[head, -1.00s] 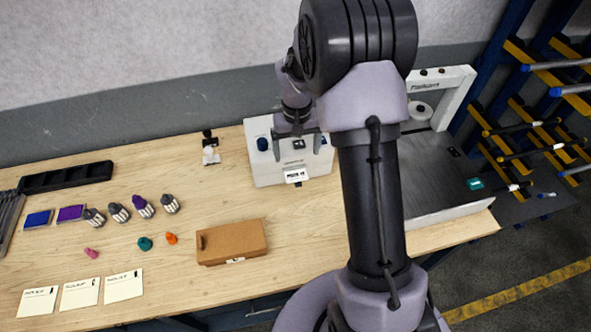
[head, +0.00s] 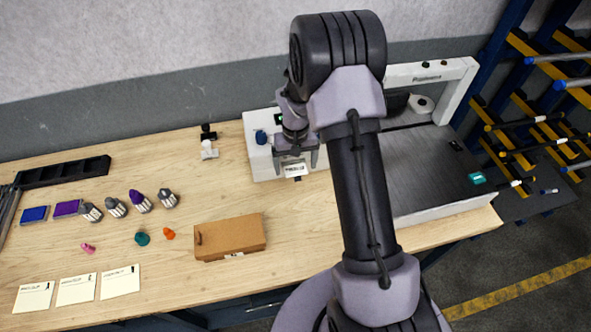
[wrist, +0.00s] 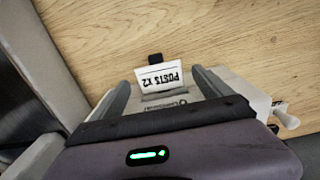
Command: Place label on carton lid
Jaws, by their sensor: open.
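The label (wrist: 160,78) is a small white piece printed "POSTS X2". It sticks out from the front of the white label printer (head: 262,160) and also shows in the head view (head: 295,170). My gripper (head: 296,163) is open, its two fingers on either side of the label; in the wrist view the gripper (wrist: 160,88) shows a finger left and right of it. I cannot tell whether the fingers touch it. The brown carton (head: 230,237) lies shut on the table, left of and nearer than the printer.
Several bottles (head: 141,203), two ink pads (head: 68,208), loose caps (head: 142,239) and paper cards (head: 76,289) lie on the left of the wooden table. A stamp (head: 208,145) stands left of the printer. A strapping machine (head: 435,165) stands at right. Table between carton and printer is clear.

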